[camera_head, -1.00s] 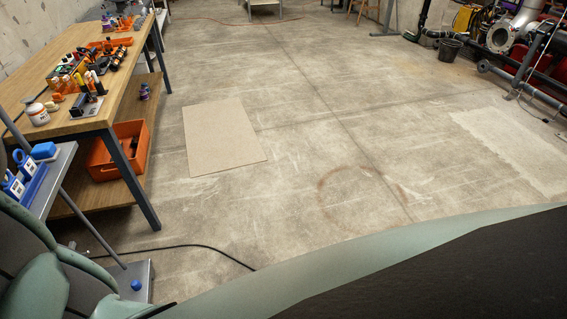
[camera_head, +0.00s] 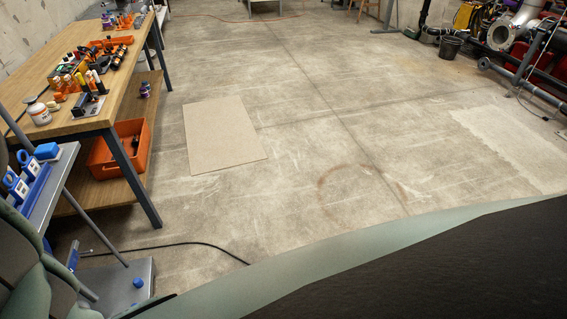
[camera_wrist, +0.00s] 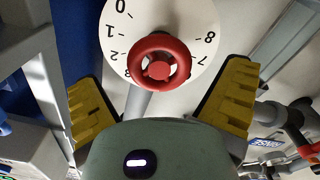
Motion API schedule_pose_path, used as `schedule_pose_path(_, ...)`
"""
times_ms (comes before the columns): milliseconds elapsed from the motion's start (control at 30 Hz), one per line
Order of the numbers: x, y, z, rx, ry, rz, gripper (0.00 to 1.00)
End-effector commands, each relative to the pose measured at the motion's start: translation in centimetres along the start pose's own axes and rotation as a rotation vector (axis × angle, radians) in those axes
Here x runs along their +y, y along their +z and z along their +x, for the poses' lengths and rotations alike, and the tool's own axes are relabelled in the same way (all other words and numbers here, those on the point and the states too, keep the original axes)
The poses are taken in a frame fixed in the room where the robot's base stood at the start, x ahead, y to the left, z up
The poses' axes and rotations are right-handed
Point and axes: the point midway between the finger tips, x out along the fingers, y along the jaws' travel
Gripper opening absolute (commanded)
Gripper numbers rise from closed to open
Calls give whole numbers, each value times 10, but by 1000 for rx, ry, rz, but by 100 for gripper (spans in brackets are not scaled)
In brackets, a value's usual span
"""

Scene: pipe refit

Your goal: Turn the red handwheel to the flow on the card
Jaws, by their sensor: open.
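The red handwheel (camera_wrist: 159,60) shows in the wrist view, in front of a white round dial (camera_wrist: 185,14) with black numbers. I can read 0, 1, 2 on its left side and 7, 8 on its right; a further number is partly covered by the wheel. My gripper (camera_wrist: 164,92) is open, with a yellow ridged finger on each side of the wheel and clear gaps between. The fingers do not touch the wheel. A pointer on the dial and the card are not visible. The head view does not show the handwheel or my gripper.
In the wrist view, pipework with a red part (camera_wrist: 308,150) lies at the right. In the head view, a wooden workbench (camera_head: 75,125) with tools stands left, near a grey stand (camera_head: 125,285). A black bucket (camera_head: 449,47) and pipes stand far right.

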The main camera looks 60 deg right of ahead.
Motion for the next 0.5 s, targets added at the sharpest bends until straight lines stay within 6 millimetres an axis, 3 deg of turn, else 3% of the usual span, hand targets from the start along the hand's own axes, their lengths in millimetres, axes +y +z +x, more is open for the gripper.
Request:
schedule_pose_path(200,2,1,18,1,6,0,97)
schedule_pose_path(500,1,2,24,-3,4,-1,97)
